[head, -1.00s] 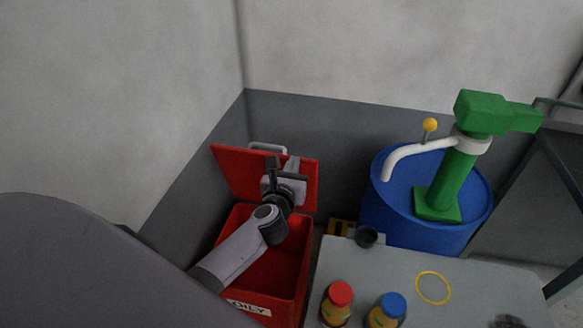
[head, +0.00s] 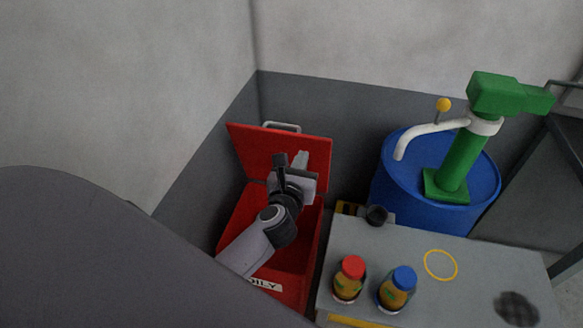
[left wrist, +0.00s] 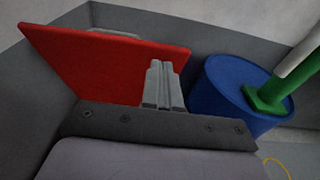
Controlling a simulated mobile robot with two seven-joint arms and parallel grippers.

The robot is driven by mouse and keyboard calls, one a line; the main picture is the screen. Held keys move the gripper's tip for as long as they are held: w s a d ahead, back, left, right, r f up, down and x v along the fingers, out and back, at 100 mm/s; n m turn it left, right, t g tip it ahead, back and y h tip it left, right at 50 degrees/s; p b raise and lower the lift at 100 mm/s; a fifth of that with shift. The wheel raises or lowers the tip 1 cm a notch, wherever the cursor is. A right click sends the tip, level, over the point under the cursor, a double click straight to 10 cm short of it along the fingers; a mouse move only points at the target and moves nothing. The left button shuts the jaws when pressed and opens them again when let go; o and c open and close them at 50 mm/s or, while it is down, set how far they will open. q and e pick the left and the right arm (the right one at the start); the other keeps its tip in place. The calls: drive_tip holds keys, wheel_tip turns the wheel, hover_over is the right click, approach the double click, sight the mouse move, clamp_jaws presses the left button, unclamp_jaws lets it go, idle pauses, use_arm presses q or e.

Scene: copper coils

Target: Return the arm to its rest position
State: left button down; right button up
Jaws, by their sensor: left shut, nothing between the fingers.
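My left arm comes in from the lower left in the head view. Its gripper (head: 301,161) is shut and empty, in front of the raised red lid of the bin and above the bin's opening. In the left wrist view the shut fingers (left wrist: 161,84) stand in front of the red lid (left wrist: 110,62). The red bin (head: 240,222) stands open, with a partly hidden label on its front. My right gripper is not in view.
Right of the bin is a grey table (head: 480,270) with a red-capped jar (head: 349,279), a blue-capped jar (head: 396,290), a yellow ring (head: 441,265) and a dark patch (head: 516,307). Behind it stands a blue drum (head: 400,165) with a green pump (head: 461,158). Walls close off the back and left.

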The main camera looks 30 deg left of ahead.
use_arm(q)
drive_tip(key=s+d+r, duration=0.1)
drive_tip(key=s+r, duration=0.2)
drive_tip(key=s, duration=0.2)
drive_tip(key=shift+d+p, duration=0.3)
drive_tip(key=shift+d, duration=0.05)
drive_tip(key=shift+s+r, duration=0.1)
drive_tip(key=shift+s, duration=0.05)
